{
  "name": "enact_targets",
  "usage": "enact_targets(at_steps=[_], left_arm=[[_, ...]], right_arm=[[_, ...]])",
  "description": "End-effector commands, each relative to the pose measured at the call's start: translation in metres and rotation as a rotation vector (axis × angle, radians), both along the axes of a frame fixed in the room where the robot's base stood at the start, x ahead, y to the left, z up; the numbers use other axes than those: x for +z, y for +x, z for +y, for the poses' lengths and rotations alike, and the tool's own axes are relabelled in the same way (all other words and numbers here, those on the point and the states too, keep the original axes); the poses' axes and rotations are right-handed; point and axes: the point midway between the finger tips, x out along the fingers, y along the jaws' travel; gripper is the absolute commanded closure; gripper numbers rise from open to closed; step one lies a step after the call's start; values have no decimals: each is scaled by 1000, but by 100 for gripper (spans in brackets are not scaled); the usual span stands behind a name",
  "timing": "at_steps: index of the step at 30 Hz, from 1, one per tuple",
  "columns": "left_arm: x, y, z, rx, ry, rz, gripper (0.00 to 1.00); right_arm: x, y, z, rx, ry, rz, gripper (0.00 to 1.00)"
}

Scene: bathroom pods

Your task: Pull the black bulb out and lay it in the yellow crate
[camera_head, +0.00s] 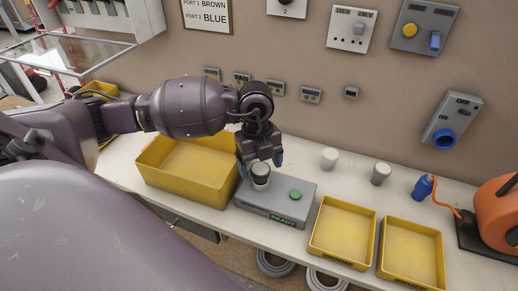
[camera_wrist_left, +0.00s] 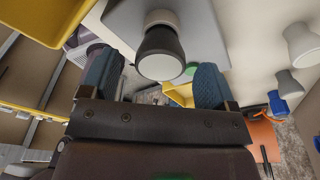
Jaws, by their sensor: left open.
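The black bulb (camera_head: 261,169) sits upright in a white socket (camera_head: 260,183) on a grey device with a "READY" label and a green button. In the left wrist view the black bulb (camera_wrist_left: 160,54) shows with its white collar. My left gripper (camera_head: 261,164) is open above the device, its blue fingertips on either side of the bulb. In the wrist view the gripper (camera_wrist_left: 156,76) has a gap to the bulb on both sides. A large yellow crate (camera_head: 163,187) stands left of the device and looks empty. My right gripper is not in view.
Two smaller empty yellow trays (camera_head: 318,245) (camera_head: 408,278) stand right of the device. White and grey bulbs (camera_head: 329,158) (camera_head: 381,173) and a blue plug (camera_head: 423,187) stand behind them. An orange reel (camera_head: 497,205) is at the right edge. Panels hang on the wall.

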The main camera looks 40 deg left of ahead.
Motion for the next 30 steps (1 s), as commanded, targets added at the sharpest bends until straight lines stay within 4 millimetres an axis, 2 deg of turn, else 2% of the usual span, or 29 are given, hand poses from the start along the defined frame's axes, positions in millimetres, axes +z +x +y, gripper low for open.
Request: enact_targets(at_steps=[6,16,26,27,30], left_arm=[[-16,-1,-2,0,0,0,19],[-18,-1,-2,0,-1,-1,19],[-18,-1,-2,0,-1,-1,68],[-18,-1,-3,0,-1,-1,50],[-18,-1,-3,0,-1,-1,65]], right_arm=[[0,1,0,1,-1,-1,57],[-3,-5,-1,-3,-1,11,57],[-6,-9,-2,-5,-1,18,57],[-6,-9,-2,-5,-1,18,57],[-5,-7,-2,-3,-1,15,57]])
